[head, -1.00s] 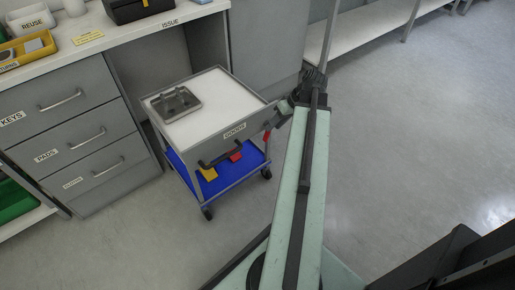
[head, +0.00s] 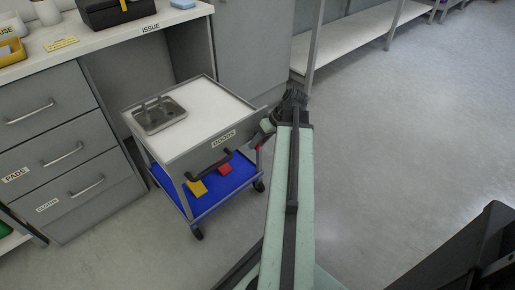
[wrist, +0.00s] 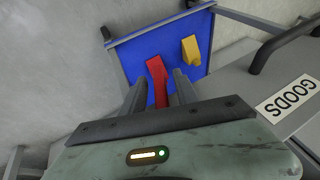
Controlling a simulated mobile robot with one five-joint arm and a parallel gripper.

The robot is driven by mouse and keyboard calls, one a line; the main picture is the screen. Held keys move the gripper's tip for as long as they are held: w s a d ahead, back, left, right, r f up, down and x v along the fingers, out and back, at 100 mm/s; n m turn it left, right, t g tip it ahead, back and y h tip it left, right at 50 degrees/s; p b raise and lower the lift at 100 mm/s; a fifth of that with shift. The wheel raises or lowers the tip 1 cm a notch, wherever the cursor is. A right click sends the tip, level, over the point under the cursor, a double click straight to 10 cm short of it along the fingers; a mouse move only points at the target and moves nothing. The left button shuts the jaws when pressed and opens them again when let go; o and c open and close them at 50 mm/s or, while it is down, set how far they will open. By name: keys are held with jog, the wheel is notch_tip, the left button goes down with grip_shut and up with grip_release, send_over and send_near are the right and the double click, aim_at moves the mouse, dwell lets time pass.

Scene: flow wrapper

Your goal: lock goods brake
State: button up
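The goods cart (head: 211,93) has a white top, a GOODS label (head: 223,135) and a dark front handle (head: 208,166). My gripper (head: 267,124) is at the cart's right front corner; its fingertips are hard to make out in the head view. A small red part (head: 258,146) shows just below it, perhaps the brake lever. In the wrist view my gripper (wrist: 158,88) is open, and a long red piece (wrist: 157,78) appears between the fingers, with gaps on both sides. I cannot tell whether this is the lever or the red block on the shelf.
The cart's blue lower shelf (head: 222,192) carries a yellow block (head: 196,187) and a red block (head: 224,169). A metal tray (head: 160,115) sits on top. Grey drawers (head: 50,115) and the ISSUE counter stand left and behind. Open floor (head: 400,130) lies to the right.

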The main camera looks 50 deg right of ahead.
grip_shut()
dwell(1.4)
